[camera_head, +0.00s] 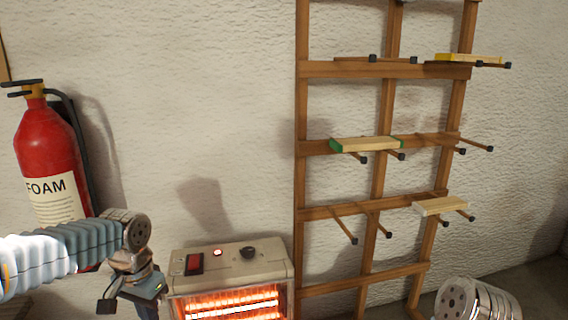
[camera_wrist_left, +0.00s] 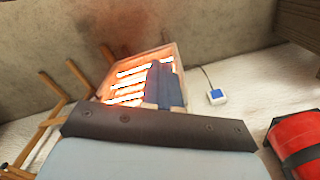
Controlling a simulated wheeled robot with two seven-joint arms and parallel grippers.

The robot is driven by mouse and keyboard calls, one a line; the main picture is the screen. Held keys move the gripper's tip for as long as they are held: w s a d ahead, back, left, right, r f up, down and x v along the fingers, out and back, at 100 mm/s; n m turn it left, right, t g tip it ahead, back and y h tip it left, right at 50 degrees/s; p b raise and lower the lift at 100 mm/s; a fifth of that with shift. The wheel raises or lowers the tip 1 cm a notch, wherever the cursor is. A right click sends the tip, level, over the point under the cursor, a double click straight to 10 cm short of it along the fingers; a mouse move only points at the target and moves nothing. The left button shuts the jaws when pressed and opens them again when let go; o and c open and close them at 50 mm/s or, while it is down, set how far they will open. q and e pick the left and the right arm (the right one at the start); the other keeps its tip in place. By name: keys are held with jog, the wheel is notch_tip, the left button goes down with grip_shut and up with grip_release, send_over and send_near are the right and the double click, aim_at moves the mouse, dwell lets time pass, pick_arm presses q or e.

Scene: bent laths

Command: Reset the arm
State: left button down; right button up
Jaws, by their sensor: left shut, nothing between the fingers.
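My left arm comes in from the left in the head view, and its gripper (camera_head: 148,308) points down at the bottom edge, in front of the left side of the glowing heater (camera_head: 232,262). In the left wrist view my left gripper (camera_wrist_left: 164,75) shows as two dark blue fingers pressed together with nothing between them. The heater (camera_wrist_left: 116,84) lies behind the fingers there. At the bottom right of the head view is a pale, ribbed link of my right arm; its gripper is outside the frame.
A wooden rack (camera_head: 300,180) with pegs stands against the wall. It holds a green-ended lath (camera_head: 368,145), a yellow-marked lath (camera_head: 470,58) and a plain lath (camera_head: 440,206). A red fire extinguisher (camera_head: 48,150) hangs left.

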pick_arm(q)
jog(key=s+d+f+h, duration=0.1)
jog(key=d+f, duration=0.3)
jog(key=f, duration=0.4)
jog(key=d+f+n+h, duration=0.1)
jog(key=d+f+h, duration=0.1)
jog(key=d+f, duration=0.4)
jog(key=s+d+f+h, duration=0.1)
jog(key=d+f, duration=0.2)
jog(key=f, duration=0.6)
jog(key=s+d+f+n, duration=0.4)
jog(key=s+f, duration=0.8)
jog(key=f, duration=0.1)
jog(key=shift+s+f+t, duration=0.2)
jog(key=shift+s+t, duration=0.1)
jog(key=shift+s, duration=0.1)
